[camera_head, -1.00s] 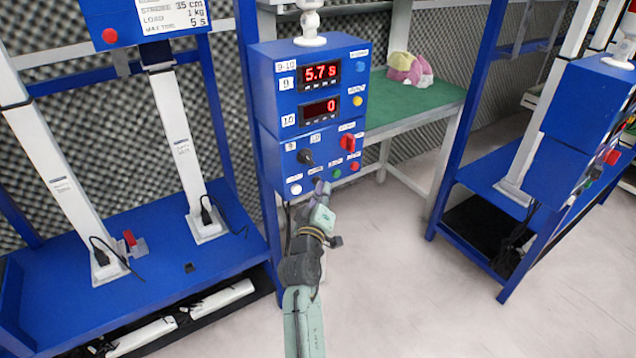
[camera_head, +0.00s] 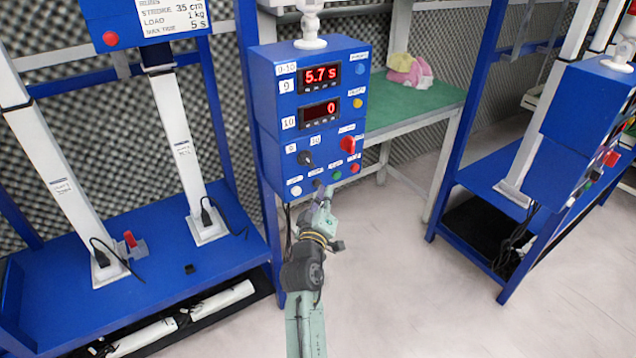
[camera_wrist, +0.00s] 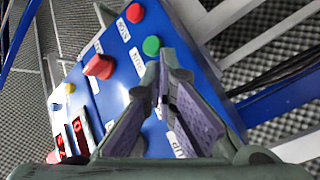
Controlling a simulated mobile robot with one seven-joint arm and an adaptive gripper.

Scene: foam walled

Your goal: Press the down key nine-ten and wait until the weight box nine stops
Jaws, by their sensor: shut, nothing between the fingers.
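The blue control box (camera_head: 262,112) marked 9-10 has two red displays. The upper display (camera_head: 320,76), beside label 9, reads 5.7 s; the lower display (camera_head: 319,113) reads 0. Its bottom row holds a white button (camera_head: 296,190), a dark button (camera_head: 317,184), a green button (camera_head: 337,175) and a red button (camera_head: 355,167). I cannot clearly read which is the down key. My gripper (camera_head: 325,192) is shut and empty, its tips just below and in front of the dark button. In the wrist view my gripper (camera_wrist: 163,72) points at the panel beside the green button (camera_wrist: 151,45); contact cannot be told. Weight box nine is not identifiable.
A dark selector knob (camera_head: 306,157) and a red switch (camera_head: 347,145) stick out above the buttons. A blue stand (camera_head: 150,262) with white columns is at left. A green table (camera_head: 425,98) stands behind, another blue rig (camera_head: 580,120) at right. The floor between is clear.

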